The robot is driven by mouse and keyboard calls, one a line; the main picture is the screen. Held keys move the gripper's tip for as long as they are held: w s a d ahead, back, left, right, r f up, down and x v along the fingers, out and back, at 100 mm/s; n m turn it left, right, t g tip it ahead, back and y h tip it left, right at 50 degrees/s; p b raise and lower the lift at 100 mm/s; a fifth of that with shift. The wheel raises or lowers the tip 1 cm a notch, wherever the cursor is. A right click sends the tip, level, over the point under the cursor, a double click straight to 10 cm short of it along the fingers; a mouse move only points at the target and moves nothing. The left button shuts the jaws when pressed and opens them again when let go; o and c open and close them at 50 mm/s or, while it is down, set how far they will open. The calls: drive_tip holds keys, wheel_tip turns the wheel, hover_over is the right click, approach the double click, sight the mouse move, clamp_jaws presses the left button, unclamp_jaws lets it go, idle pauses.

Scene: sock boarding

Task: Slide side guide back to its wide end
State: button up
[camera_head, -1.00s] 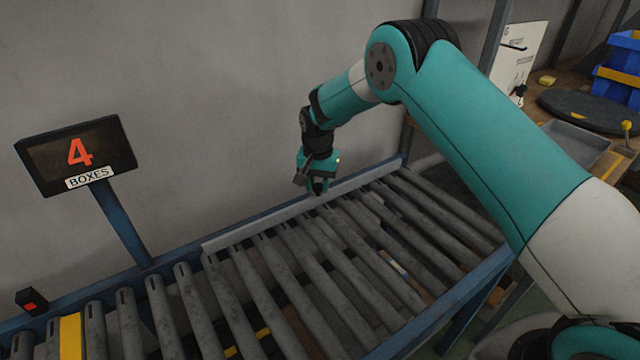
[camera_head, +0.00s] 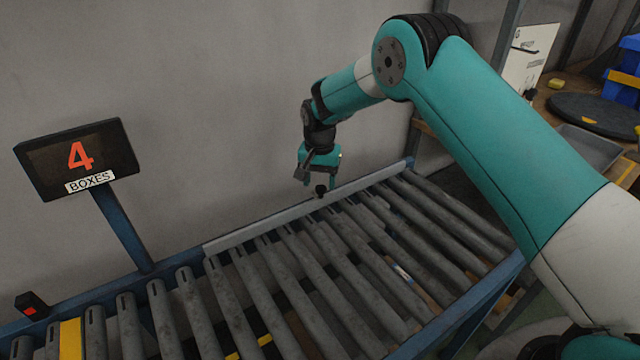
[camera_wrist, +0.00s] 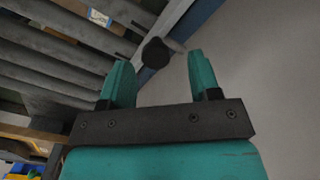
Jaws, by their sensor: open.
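The side guide (camera_head: 262,226) is a long light grey rail along the back edge of the roller conveyor, by the wall. A black knob (camera_head: 320,190) stands on it; it also shows in the wrist view (camera_wrist: 155,52). My gripper (camera_head: 319,182) is open and empty just above the knob. In the wrist view my gripper (camera_wrist: 159,70) has its two teal fingers spread, with the knob between and slightly beyond the tips. The knob looks clear of both fingers.
The grey conveyor rollers (camera_head: 300,285) are bare in front of the guide. A sign reading "4 BOXES" (camera_head: 78,158) stands on a blue post at left. A small black box with a red button (camera_head: 31,306) is at far left. A workbench with a tray (camera_head: 588,148) is at right.

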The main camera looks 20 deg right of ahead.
sight(320, 187)
wheel_tip(320, 187, up, 16)
drive_tip(key=shift+b, duration=0.3)
drive_tip(key=s+a+r+n+y+p, duration=0.1)
drive_tip(key=s+r+n, duration=0.2)
drive_tip(key=s+r, duration=0.35)
drive_tip(key=s+r+n+y+p, duration=0.1)
drive_tip(key=s+r+n+p, duration=0.2)
drive_tip(key=s, duration=0.7)
drive_tip(key=s+r+n+y, duration=0.1)
drive_tip(key=s+n, duration=0.5)
drive_tip(key=s, duration=1.7)
drive_tip(key=shift+a+r+n+y+p, duration=0.3)
drive_tip(key=shift+a+y, duration=0.15)
drive_tip(key=shift+y, duration=0.15)
drive_tip(key=shift+c, duration=0.5)
